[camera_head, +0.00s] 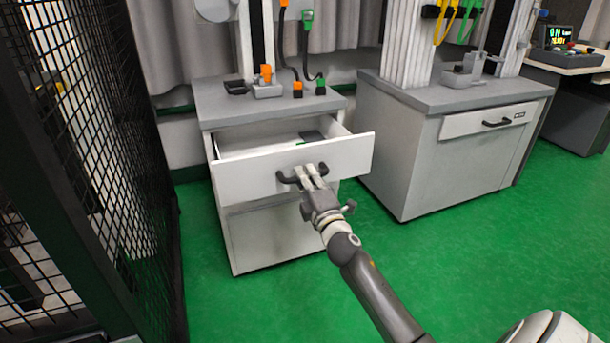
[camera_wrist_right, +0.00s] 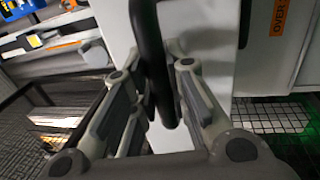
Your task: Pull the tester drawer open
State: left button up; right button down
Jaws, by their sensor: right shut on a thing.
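The tester drawer (camera_head: 235,178) is a white drawer in the left grey cabinet, under its worktop. It stands partly open, and its inside shows from above with a small dark item (camera_head: 311,136) in it. Its dark bar handle (camera_head: 286,178) is on the front. My right gripper (camera_head: 311,174) is at the handle, with the fingers shut on it. In the right wrist view the dark handle (camera_wrist_right: 150,60) runs between the two fingers of the right gripper (camera_wrist_right: 160,95). My left gripper is not in view.
A black mesh fence (camera_head: 85,130) stands close on the left. A second cabinet (camera_head: 400,150) with a closed drawer (camera_head: 470,122) stands to the right. The left worktop (camera_head: 215,105) carries a small fixture and orange and green connectors. Green floor (camera_head: 480,230) in front is clear.

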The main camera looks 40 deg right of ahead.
jog(key=c, duration=1.4)
grip_release()
jog(key=shift+s, duration=0.1)
jog(key=v, duration=1.2)
